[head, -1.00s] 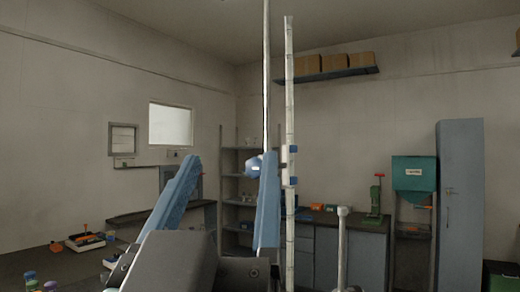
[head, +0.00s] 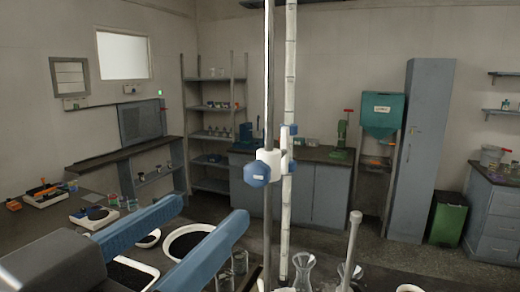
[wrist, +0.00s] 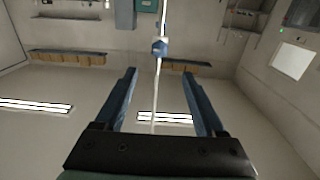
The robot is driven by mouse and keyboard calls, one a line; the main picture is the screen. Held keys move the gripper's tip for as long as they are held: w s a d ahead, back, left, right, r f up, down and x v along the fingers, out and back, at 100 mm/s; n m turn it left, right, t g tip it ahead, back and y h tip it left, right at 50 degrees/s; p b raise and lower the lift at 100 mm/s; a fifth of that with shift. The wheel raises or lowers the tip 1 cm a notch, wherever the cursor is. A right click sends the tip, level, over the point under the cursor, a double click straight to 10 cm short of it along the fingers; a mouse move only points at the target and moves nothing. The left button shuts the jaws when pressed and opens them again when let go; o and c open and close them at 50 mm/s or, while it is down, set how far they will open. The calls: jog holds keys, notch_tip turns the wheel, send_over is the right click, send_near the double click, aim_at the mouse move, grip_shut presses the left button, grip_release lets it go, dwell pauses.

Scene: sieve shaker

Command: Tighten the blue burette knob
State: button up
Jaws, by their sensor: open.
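The blue knob (head: 257,173) sits on a white clamp (head: 278,158) on the thin metal stand rod (head: 268,90). The white graduated burette (head: 290,80) stands upright just right of the rod. My gripper (head: 208,210) has two blue fingers spread wide apart, with nothing between them. In the head view its fingertips are below and left of the knob, apart from it. In the wrist view, the knob (wrist: 159,47) shows beyond the fingertips, roughly centred between my fingers (wrist: 159,73).
Black-filled white dishes (head: 190,242) and beakers (head: 238,261) lie near my fingers. A side bench (head: 40,235) is at left.

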aim_at(254, 174)
jog(key=p+x, duration=0.9)
jog(key=x, duration=0.2)
jog(key=shift+w+d+p, duration=0.15)
jog(key=shift+w+p, duration=0.15)
jog(key=shift+c, duration=0.4)
grip_shut()
